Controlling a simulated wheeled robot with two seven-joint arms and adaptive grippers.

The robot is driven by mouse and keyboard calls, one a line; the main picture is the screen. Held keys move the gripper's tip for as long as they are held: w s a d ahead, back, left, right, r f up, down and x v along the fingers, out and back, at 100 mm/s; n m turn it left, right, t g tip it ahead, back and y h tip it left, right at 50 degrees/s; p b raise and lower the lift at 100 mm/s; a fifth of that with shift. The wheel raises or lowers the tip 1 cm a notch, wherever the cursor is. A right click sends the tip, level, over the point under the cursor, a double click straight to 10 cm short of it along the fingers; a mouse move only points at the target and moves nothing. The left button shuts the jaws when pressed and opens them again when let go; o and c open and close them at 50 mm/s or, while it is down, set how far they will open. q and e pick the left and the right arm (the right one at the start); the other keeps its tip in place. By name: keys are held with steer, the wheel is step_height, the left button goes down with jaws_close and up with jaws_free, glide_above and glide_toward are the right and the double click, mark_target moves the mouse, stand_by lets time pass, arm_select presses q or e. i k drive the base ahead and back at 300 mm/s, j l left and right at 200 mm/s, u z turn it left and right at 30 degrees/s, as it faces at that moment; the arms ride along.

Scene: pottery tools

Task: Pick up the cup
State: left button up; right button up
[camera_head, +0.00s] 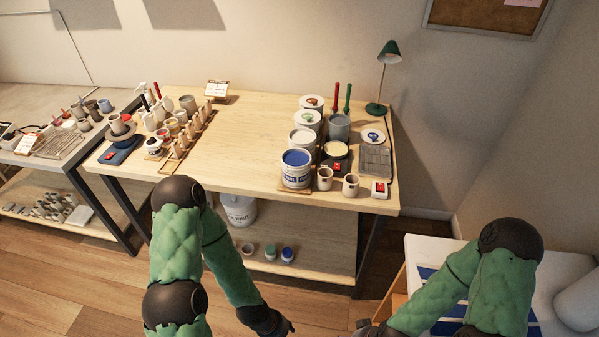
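Two small beige cups stand upright near the front right edge of the wooden table: the left cup (324,179) and the right cup (351,186). I cannot tell which one the task means. My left gripper (287,328) is low at the bottom edge of the view, in front of the table and well below the cups. My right gripper (364,327) is to its right, also at the bottom edge and apart from the cups. Both grippers are small, dark and partly cut off, so their fingers do not show clearly.
Beside the cups stand a blue paint bucket (296,169) and a small white box with a red mark (379,189). A green lamp (389,53) stands behind. Several pots and tools fill the table's left end; the middle of the wooden table (245,135) is clear. A white table (420,247) is at right.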

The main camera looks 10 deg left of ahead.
mark_target(324, 175)
steer(key=i+j, duration=0.2)
steer(key=j, duration=0.25)
steer(key=i+j+z, duration=0.15)
steer(key=z, duration=0.2)
steer(key=j+z, duration=0.3)
steer(key=i+j+z, duration=0.1)
steer(key=j+z, duration=0.25)
steer(key=j, duration=0.1)
